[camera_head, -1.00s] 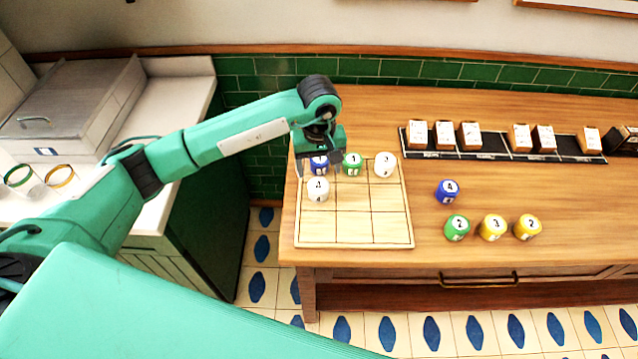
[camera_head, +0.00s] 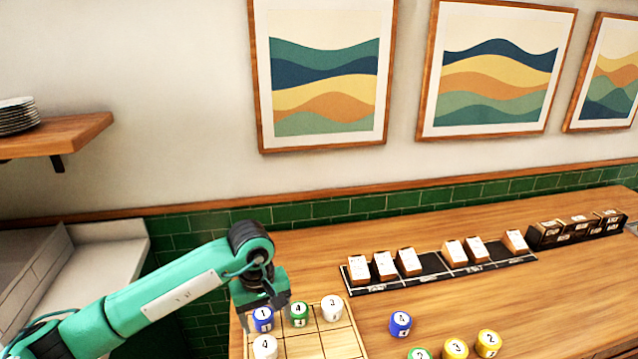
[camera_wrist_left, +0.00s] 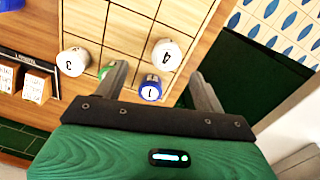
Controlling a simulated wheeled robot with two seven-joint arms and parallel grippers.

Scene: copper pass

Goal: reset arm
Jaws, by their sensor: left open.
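My left gripper (camera_head: 266,311) is open above the back left corner of the wooden grid board (camera_head: 334,344). A blue piece marked 1 (camera_head: 263,321) stands on the board and shows between the spread fingers (camera_wrist_left: 161,90) in the left wrist view, apart from at least the right one. Beside it on the board are a green piece (camera_head: 299,315), a white 3 (camera_head: 332,309) and a white 4 (camera_head: 265,347). In the left wrist view the green piece is mostly hidden by a finger. My right gripper is not in view.
Right of the board stand a blue 4 (camera_head: 400,324), a yellow 3 (camera_head: 455,349), a yellow 2 (camera_head: 488,343) and a green piece (camera_head: 419,354) cut by the frame. A black rack (camera_head: 432,271) with several card blocks lies behind.

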